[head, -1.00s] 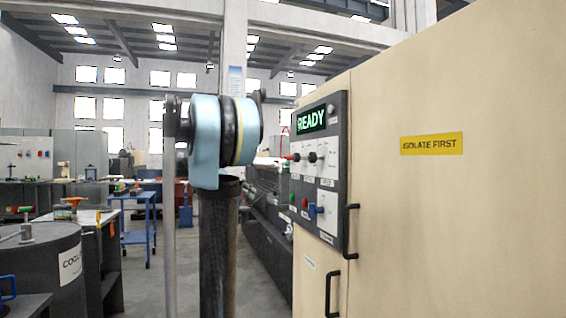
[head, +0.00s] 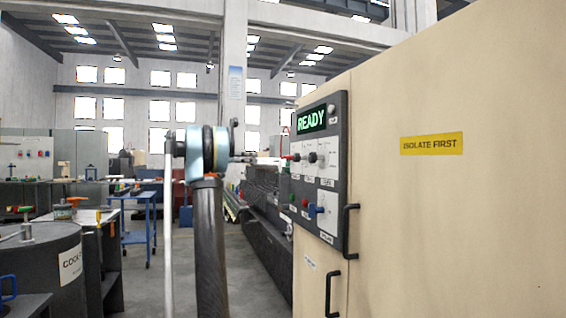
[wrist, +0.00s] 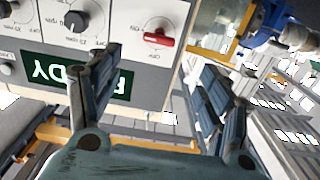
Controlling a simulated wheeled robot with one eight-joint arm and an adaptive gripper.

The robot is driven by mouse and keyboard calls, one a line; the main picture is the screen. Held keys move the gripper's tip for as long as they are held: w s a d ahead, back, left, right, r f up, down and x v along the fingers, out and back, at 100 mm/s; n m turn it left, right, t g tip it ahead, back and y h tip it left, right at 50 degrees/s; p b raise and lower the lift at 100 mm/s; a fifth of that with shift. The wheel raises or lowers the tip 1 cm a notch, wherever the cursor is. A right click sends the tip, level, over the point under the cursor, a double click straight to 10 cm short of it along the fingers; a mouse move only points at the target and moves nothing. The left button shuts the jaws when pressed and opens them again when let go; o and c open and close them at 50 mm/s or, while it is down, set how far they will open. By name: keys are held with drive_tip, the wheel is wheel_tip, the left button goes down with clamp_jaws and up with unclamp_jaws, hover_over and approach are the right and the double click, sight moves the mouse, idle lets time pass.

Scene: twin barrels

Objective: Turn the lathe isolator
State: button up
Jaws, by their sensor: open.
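The control panel (head: 320,170) is on the left face of the beige cabinet, its display (head: 311,121) reading READY. The wrist view shows this panel upside down, with a red-handled rotary switch (wrist: 158,39) on a white plate; its handle lies nearly level. A blue handle (head: 314,210) sits on a white plate lower on the panel. No readable label shows which one is the lathe isolator. My gripper (wrist: 160,62) is open and empty, its fingers either side below the red switch in the wrist view, apart from it. In the head view my arm hides much of the gripper.
Black knobs (wrist: 76,20) sit beside the red switch. Black pull handles (head: 350,228) stick out from the cabinet. A yellow label (head: 431,144) reads ISOLATE FIRST. A grey barrel (head: 50,268) and a blue trolley (head: 138,222) stand to the left.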

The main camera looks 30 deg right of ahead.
sight(282, 158)
drive_tip(key=x, duration=1.6)
drive_tip(key=shift+s+d, duration=0.25)
drive_tip(key=c, duration=1.1)
drive_tip(key=shift+d, duration=0.15)
